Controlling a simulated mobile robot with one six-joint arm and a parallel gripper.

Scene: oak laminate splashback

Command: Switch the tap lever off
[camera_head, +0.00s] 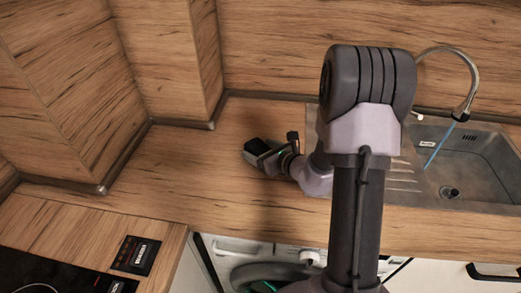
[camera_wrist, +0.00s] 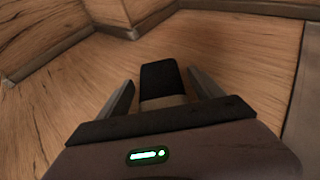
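The tap (camera_head: 474,84) is a curved metal spout over the sink at the right of the head view. A blue stream of water (camera_head: 437,146) runs from its end into the basin. My arm hides part of the tap. A small pale piece (camera_head: 417,114) shows beside my arm; I cannot tell if it is the lever. My gripper (camera_head: 256,150) is over the worktop, well left of the sink and tap. In the wrist view, my gripper (camera_wrist: 160,80) has its fingers apart. A dark block shows between them; I cannot tell if it is part of the gripper.
The sink (camera_head: 480,160) has a drainer on its left, partly behind my arm. The wooden worktop (camera_head: 190,165) is clear around my gripper. Wooden walls stand behind and left, with a projecting corner. A black hob (camera_head: 50,275) is at front left, a washing machine below.

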